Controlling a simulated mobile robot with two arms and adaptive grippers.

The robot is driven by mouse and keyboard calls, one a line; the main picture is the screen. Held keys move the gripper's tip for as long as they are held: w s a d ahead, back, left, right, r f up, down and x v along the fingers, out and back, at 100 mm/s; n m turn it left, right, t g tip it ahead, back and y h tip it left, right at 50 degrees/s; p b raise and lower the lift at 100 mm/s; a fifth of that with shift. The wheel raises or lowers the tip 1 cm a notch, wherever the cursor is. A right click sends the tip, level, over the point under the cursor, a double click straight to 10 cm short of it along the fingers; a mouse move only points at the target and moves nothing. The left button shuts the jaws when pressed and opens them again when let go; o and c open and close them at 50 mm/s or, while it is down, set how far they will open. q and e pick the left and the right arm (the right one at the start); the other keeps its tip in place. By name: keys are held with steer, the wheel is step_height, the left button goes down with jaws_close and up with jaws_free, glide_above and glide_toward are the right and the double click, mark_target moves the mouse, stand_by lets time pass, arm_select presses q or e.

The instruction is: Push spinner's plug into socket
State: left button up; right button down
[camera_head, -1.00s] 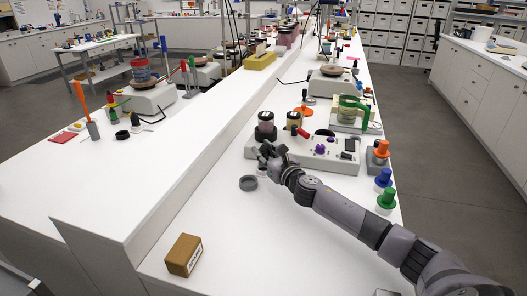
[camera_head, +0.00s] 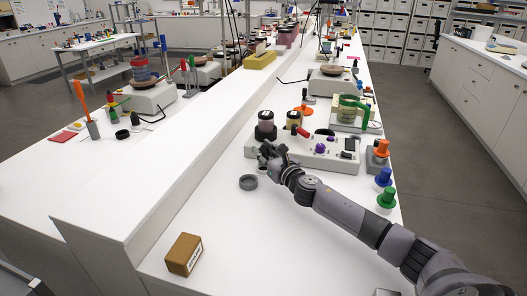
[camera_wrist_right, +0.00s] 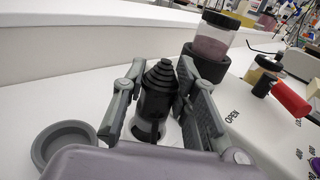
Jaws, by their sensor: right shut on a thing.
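My right gripper (camera_head: 268,157) is low over the white bench, at the near left corner of a white device (camera_head: 320,156). In the right wrist view its fingers (camera_wrist_right: 165,95) are shut on a black stepped, cone-topped piece (camera_wrist_right: 158,88), which stands about upright between them. It may be the plug; no cord on it can be made out. In the head view the gripper hides this piece. No socket can be clearly made out. My left gripper is not in view.
A grey round dish (camera_head: 248,183) lies just left of the gripper. A jar (camera_wrist_right: 213,38) in a black holder stands close behind it. A red-handled part (camera_wrist_right: 291,98) is to the right. A brown box (camera_head: 184,254) sits near the front. The bench between is clear.

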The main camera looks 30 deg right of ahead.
steer(key=shift+f+b, duration=1.05)
steer(key=shift+f, duration=0.3)
steer(key=c, duration=1.2)
jaws_free()
steer(key=s, duration=1.2)
steer(key=shift+a, duration=0.25)
